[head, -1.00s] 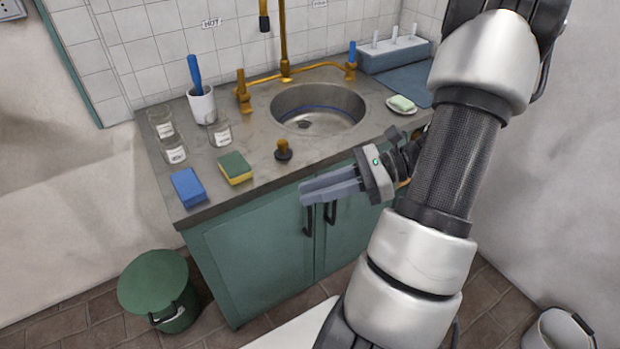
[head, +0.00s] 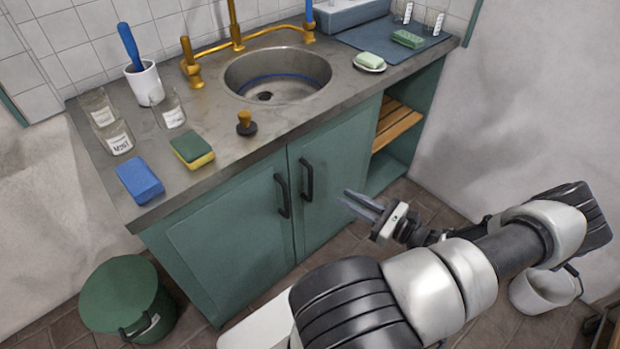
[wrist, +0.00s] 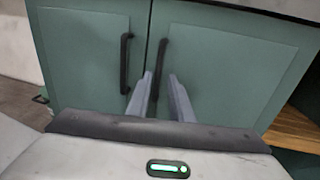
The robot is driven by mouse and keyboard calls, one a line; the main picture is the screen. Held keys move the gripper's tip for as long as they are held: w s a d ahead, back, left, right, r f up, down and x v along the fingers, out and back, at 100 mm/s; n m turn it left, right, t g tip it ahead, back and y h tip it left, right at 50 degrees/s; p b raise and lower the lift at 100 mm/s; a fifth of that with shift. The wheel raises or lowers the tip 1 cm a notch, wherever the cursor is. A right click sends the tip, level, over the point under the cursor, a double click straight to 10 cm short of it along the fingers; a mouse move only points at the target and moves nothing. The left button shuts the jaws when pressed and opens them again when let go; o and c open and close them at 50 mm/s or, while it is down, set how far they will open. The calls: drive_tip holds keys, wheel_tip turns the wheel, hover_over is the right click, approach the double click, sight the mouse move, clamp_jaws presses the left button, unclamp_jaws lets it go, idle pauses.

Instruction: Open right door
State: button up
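The right door (head: 334,182) is a green cabinet door under the sink counter, and it is shut. Its black vertical handle (head: 307,180) sits near the door's left edge and also shows in the wrist view (wrist: 161,62). The left door (head: 232,230) is shut too, with its own black handle (head: 283,196). My gripper (head: 355,203) is open and empty, in front of the right door, to the right of and below its handle in the head view. In the wrist view its two fingers (wrist: 160,92) point at the right door, with the right handle showing between them, apart from it.
Open shelves (head: 398,125) with wooden slats lie right of the right door. A green lidded bin (head: 125,295) stands at left and a white bucket (head: 540,290) at right. The counter (head: 215,122) holds a sink, sponges and jars. Floor in front of the shelves is clear.

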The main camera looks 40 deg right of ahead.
drive_tip(key=b+x, duration=0.1)
drive_tip(key=x, duration=1.3)
clamp_jaws()
